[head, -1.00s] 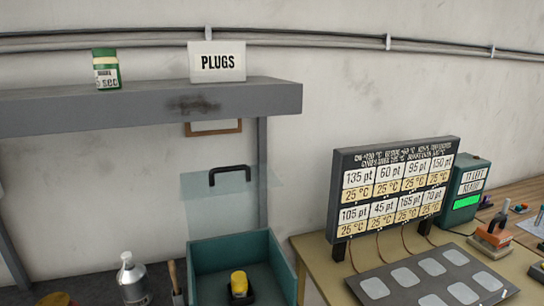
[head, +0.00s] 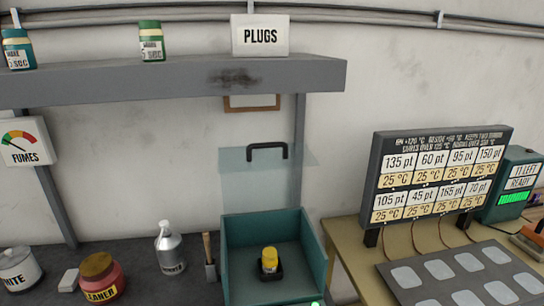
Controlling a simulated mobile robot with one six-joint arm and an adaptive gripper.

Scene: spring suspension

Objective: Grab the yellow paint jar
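I see no jar that is plainly the yellow paint jar. A small yellow object (head: 269,259) with a black base sits inside the open teal box (head: 317,262); I cannot tell if it is a jar. On the grey shelf stand a green jar (head: 152,42) with a pale label and a blue-green jar (head: 17,50) at the far left. My gripper is not in view.
A clear panel (head: 262,172) stands behind the teal box. A display board (head: 440,175) stands right.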

